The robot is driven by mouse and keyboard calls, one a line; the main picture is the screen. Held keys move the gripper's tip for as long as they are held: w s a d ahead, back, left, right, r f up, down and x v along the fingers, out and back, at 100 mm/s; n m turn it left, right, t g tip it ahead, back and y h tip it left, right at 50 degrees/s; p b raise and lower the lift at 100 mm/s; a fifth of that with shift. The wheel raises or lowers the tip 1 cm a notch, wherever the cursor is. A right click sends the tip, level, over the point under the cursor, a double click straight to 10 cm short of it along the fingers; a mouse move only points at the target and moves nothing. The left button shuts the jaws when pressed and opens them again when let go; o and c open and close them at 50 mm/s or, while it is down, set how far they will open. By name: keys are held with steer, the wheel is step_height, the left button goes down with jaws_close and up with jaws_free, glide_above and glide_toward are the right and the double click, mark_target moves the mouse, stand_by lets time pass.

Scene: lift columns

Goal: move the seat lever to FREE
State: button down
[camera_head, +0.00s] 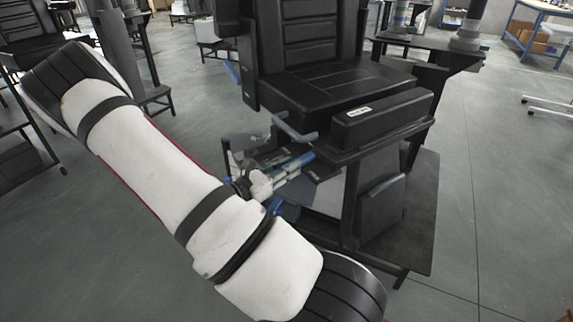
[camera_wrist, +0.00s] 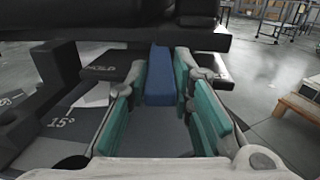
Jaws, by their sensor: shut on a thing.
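The seat lever's blue grip (camera_wrist: 159,72) runs forward between my fingers in the wrist view. Its end also shows in the head view (camera_head: 304,159), at the side of the black seat (camera_head: 325,83). My gripper (camera_wrist: 161,88), with teal finger pads, is shut on this blue grip; it also shows in the head view (camera_head: 284,172), low beside the seat. A dark plate left of my fingers in the wrist view carries a HOLD label (camera_wrist: 102,68), a 15° mark (camera_wrist: 61,122) and a pale pointed shape (camera_wrist: 92,95). I see no readable FREE label.
A black armrest box (camera_head: 382,117) overhangs the right side of the lever area. A grey bent handle (camera_head: 294,130) sticks out just above my gripper. The seat stands on a dark platform (camera_head: 418,220). Open floor (camera_head: 500,200) lies to the right.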

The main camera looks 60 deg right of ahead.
steer(key=c, duration=1.4)
jaws_free()
steer(key=v, duration=1.2)
